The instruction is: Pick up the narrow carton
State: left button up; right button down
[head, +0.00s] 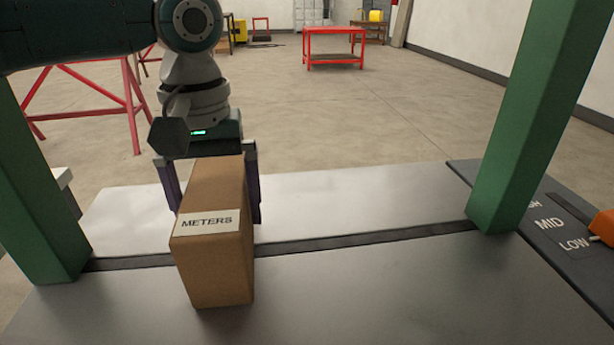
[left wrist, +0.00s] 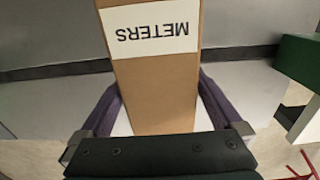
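The narrow carton (head: 211,272) is a tall brown box with a white METERS label, standing on the grey worktop in the head view. It also shows in the left wrist view (left wrist: 158,92), between my fingers. My left gripper (head: 212,205) is at the far side of the carton, with one dark purple finger to each side of it. In the left wrist view, slim light gaps show between the carton and both fingers of this gripper (left wrist: 160,98). The fingers look open around it; the carton hides parts of them. My right gripper is not in view.
Green posts (head: 518,110) rise at the left and right of the worktop (head: 380,285). A dark strip crosses it. A dark panel marked MID and LOW (head: 545,225) and an orange object (head: 603,227) lie at the right. The worktop right of the carton is clear.

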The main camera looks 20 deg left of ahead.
pick_arm(q)
grip_shut()
dwell(0.6)
jog(key=shift+r, duration=0.1)
